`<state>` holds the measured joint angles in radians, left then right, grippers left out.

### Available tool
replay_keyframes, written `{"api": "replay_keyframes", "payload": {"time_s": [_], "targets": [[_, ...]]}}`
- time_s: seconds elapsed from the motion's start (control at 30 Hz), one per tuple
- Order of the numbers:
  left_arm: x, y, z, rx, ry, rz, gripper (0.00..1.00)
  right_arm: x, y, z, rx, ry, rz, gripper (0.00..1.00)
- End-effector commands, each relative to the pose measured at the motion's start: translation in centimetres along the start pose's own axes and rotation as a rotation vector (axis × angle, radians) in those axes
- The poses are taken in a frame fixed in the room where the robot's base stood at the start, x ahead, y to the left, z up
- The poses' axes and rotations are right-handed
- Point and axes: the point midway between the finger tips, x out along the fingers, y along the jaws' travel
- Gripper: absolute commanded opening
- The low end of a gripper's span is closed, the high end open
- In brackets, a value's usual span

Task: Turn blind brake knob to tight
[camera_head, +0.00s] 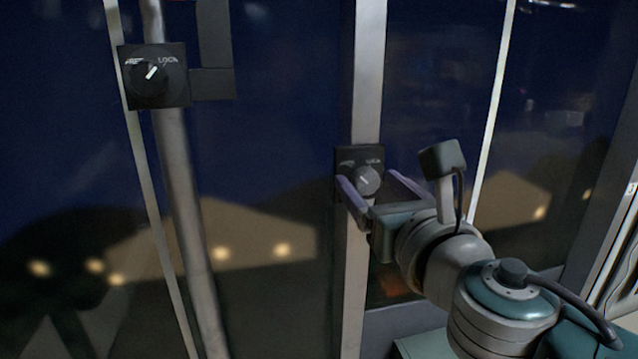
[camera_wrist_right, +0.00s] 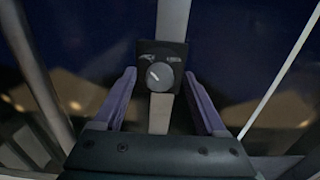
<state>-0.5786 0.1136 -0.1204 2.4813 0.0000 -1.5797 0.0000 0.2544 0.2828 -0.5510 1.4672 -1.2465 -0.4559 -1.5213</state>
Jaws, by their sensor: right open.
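A round grey knob (camera_head: 367,180) sits on a small black plate (camera_head: 345,156) fixed to a pale vertical post. Its short white mark points to the upper left. The right-hand label looks like LOCK; the left-hand label is too small to read. The knob also shows in the right wrist view (camera_wrist_right: 160,77), its mark again toward the upper left. My right gripper (camera_head: 372,182) is open, with its purple fingers on either side of the knob. The wrist view shows gaps between both fingers (camera_wrist_right: 160,73) and the knob. My left gripper is not in view.
A second black knob (camera_head: 150,82) on a similar plate stands at the upper left, its white pointer toward the upper right and a LOCK label beside it. Metal posts (camera_head: 182,200) cross dark windows. A greenish surface (camera_head: 425,345) lies below my right arm.

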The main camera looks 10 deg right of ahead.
Motion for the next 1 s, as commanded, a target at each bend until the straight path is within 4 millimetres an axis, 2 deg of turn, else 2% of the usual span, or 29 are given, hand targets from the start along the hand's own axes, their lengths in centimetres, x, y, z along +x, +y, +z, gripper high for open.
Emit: {"api": "replay_keyframes", "payload": {"time_s": [0.2, 0.83, 1.0], "targets": [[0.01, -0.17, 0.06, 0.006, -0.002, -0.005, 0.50, 0.00, 0.00, -0.01, 0.001, 0.000, 0.000, 0.73], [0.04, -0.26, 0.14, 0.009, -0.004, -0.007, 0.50, -0.03, 0.01, -0.03, 0.001, 0.001, 0.000, 0.02], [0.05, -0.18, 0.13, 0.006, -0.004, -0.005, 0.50, -0.03, 0.01, -0.03, 0.001, 0.001, 0.000, 0.00]]}}
